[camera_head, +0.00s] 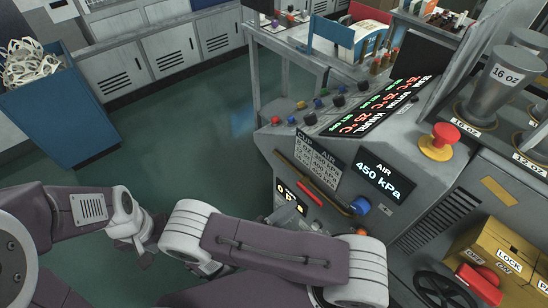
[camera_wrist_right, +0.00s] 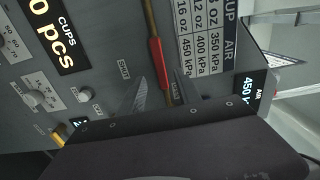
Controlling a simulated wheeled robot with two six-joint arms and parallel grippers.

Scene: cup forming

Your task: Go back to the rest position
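My left arm comes in from the left in the head view, with its gripper (camera_head: 143,256) low over the floor. I cannot tell whether its fingers are apart. My right arm crosses the lower middle, and its link hides most of its gripper there. The lever also shows in the head view (camera_head: 310,190). Contact with the panel cannot be judged.
The grey machine (camera_head: 405,130) fills the right side, with a red stop button (camera_head: 445,134), a blue knob (camera_head: 360,206) and an air display (camera_head: 385,181) reading 450 kPa. A blue bin (camera_head: 75,115) stands left. Green floor (camera_head: 185,120) is clear between.

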